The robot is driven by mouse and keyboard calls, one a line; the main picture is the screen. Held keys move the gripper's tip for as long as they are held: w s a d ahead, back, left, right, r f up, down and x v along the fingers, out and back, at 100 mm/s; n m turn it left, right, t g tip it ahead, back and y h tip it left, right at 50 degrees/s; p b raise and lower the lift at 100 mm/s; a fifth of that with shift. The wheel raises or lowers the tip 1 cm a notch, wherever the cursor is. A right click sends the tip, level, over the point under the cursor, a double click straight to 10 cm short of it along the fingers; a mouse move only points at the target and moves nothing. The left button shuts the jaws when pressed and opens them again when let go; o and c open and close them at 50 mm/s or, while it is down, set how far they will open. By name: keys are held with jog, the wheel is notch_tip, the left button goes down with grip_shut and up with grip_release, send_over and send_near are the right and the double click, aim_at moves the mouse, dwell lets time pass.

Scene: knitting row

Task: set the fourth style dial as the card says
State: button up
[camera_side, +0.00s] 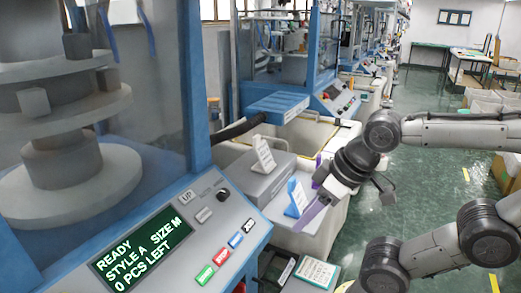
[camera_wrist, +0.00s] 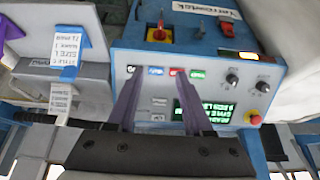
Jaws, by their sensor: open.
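My gripper (camera_side: 306,193) is open and empty, its purple fingers above the white table beside the near machine. In the wrist view my gripper (camera_wrist: 157,77) shows its fingers across a control panel, in front of its buttons. That panel has two dark knobs (camera_wrist: 247,82) at the right; which is the fourth style dial I cannot tell. In the side view a dark knob (camera_side: 222,193) sits on the near panel. The near display (camera_side: 138,250) reads READY, STYLE A, SIZE M, 0 PCS LEFT. A blue-backed card (camera_side: 295,197) and a white card (camera_side: 263,154) stand nearby; their text is too small to read surely.
A grey box (camera_side: 262,180) carries the white card. Green, red, blue and black buttons (camera_side: 228,250) line the near panel. A red switch (camera_wrist: 160,33) and a red stop button (camera_wrist: 254,118) show in the wrist view. More machines recede behind; green floor (camera_side: 420,185) lies right.

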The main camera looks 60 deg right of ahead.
jog(key=shift+o, duration=1.1)
